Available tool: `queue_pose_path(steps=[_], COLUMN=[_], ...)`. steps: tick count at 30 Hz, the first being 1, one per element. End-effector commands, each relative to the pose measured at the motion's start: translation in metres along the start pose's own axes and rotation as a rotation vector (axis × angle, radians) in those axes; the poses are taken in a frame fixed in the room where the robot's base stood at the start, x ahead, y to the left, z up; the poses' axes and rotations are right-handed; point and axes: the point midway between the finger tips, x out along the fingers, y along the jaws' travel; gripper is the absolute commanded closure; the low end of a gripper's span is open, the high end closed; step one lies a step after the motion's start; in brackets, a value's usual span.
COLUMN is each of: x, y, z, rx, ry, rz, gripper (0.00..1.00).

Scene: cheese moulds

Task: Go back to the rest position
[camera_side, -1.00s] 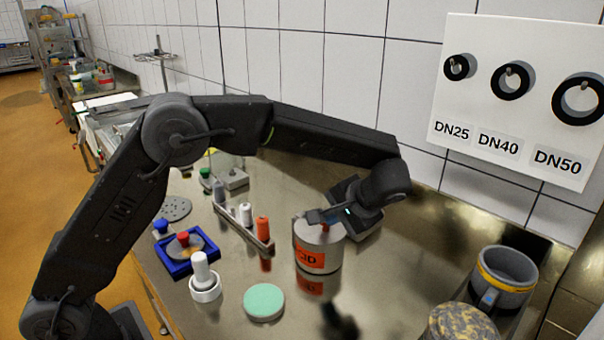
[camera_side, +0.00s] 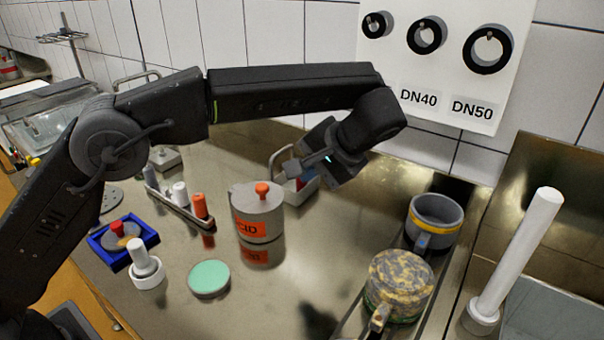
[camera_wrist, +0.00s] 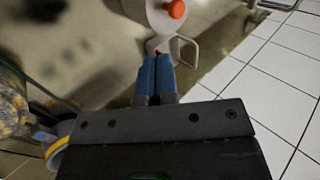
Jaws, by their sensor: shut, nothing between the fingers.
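My gripper (camera_side: 289,170) is shut and empty, with its blue fingers together. It hangs above the table, to the upper right of the metal pot, apart from it. In the wrist view the closed fingertips (camera_wrist: 155,62) point toward a white handled holder. The metal pot (camera_side: 258,220) has an orange label ending in "CID" and stands upright. Its orange knob (camera_side: 262,189) is on top and also shows in the wrist view (camera_wrist: 175,9).
The white handled holder (camera_side: 305,192) stands behind the pot. A rack (camera_side: 178,207) with coloured pegs, a blue square frame (camera_side: 105,252) and a green disc (camera_side: 209,278) are on the left. A grey mug (camera_side: 433,222) and mottled pot (camera_side: 398,284) stand right. Wall rings hang behind.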

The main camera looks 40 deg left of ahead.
Motion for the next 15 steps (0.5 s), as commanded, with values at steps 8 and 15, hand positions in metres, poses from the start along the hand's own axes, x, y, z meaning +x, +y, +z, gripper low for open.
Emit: queue_pose_path(steps=[8,15], x=[-0.003,0.006], y=[-0.023,-0.094], z=[0.006,0.049], rx=[0.012,0.045], ry=[0.009,0.061], rz=[0.053,0.249], gripper=[1.00,1.00])
